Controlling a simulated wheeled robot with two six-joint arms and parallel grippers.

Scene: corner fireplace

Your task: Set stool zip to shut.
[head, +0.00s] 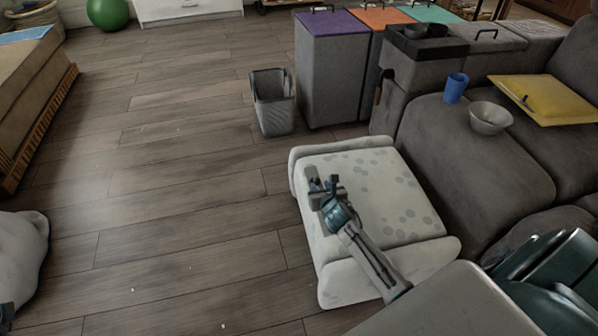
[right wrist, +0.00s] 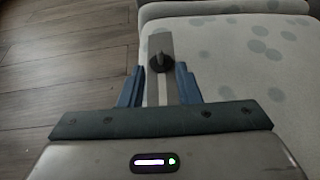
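The stool (head: 395,190) is a pale, grey-spotted padded block in front of the grey sofa. It also shows in the right wrist view (right wrist: 240,65). Along its left side runs a grey strip with a white line, and on it is a dark round zip pull (right wrist: 160,62). My right gripper (head: 324,181) is over the stool's left edge. In the right wrist view its two blue fingers stand apart on either side of the strip, with the pull just beyond their tips. A dark piece at the bottom left edge of the head view may be my left gripper; its fingers cannot be made out.
A grey waste bin (head: 273,102) and tall bins with coloured lids (head: 333,70) stand behind the stool.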

